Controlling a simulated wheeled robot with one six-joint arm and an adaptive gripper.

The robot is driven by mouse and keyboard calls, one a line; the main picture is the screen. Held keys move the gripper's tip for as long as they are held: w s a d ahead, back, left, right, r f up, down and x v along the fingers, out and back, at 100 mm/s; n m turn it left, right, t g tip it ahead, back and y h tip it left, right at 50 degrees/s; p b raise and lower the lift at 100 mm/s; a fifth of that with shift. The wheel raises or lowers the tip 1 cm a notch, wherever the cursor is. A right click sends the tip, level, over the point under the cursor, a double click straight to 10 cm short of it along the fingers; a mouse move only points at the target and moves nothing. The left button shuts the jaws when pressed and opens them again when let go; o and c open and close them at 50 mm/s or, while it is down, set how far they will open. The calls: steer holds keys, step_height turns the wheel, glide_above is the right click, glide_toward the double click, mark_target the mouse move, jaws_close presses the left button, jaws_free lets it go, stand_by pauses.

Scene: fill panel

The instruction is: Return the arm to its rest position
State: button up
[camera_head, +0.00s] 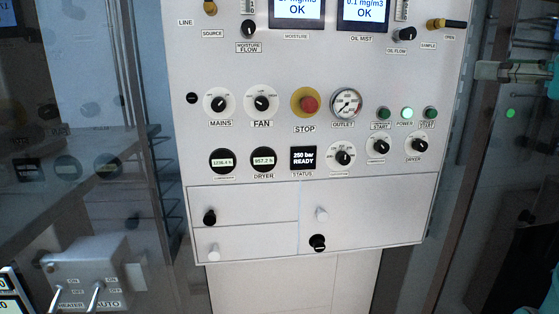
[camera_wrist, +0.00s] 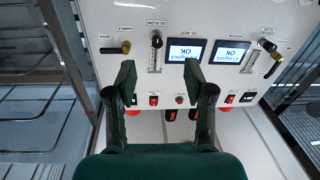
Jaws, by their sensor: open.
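My gripper (camera_wrist: 160,76) shows in the wrist view with its two dark green fingers spread apart and nothing between them. Beyond the fingertips is the upper part of the white fill panel (camera_wrist: 125,18), seen upside down and apart from the fingers as far as I can tell. The panel also fills the middle of the head view (camera_head: 220,65).
The panel carries a red STOP button (camera_head: 309,104), an outlet gauge (camera_head: 346,103), the MAINS knob (camera_head: 219,102), the FAN knob (camera_head: 262,102) and lower drawers (camera_head: 250,207). A switch box (camera_head: 85,270) stands at lower left. Glass partitions and metal frames flank the panel.

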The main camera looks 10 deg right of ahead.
steer(key=w+a+f+m, duration=0.15)
steer(key=w+f, duration=0.25)
steer(key=f, duration=0.9)
steer(key=w+f+m, duration=0.3)
steer(key=w+f, duration=0.1)
steer(key=f, duration=0.9)
steer(key=s+a+f+m+h, duration=0.1)
steer(key=s+a+f, duration=0.1)
steer(key=f, duration=0.5)
steer(key=s+a+f+m+h, duration=0.1)
steer(key=s+a+f, duration=0.1)
steer(key=f, duration=0.5)
steer(key=s+a+f+h, duration=0.1)
steer(key=s+a+f, duration=0.15)
steer(key=f, duration=0.45)
steer(key=s+a+f+g, duration=0.1)
steer(key=s+a+f, duration=0.2)
steer(key=s+f, duration=0.45)
steer(key=s+a+f+g, duration=0.1)
steer(key=s+a+f, duration=0.3)
steer(key=s+f, duration=0.35)
steer(key=s+a+n, duration=0.2)
steer(key=s, duration=0.9)
steer(key=s+a+n+g+y, duration=0.1)
steer(key=s+a+n, duration=0.1)
steer(key=s, duration=0.9)
steer(key=shift+s, duration=0.3)
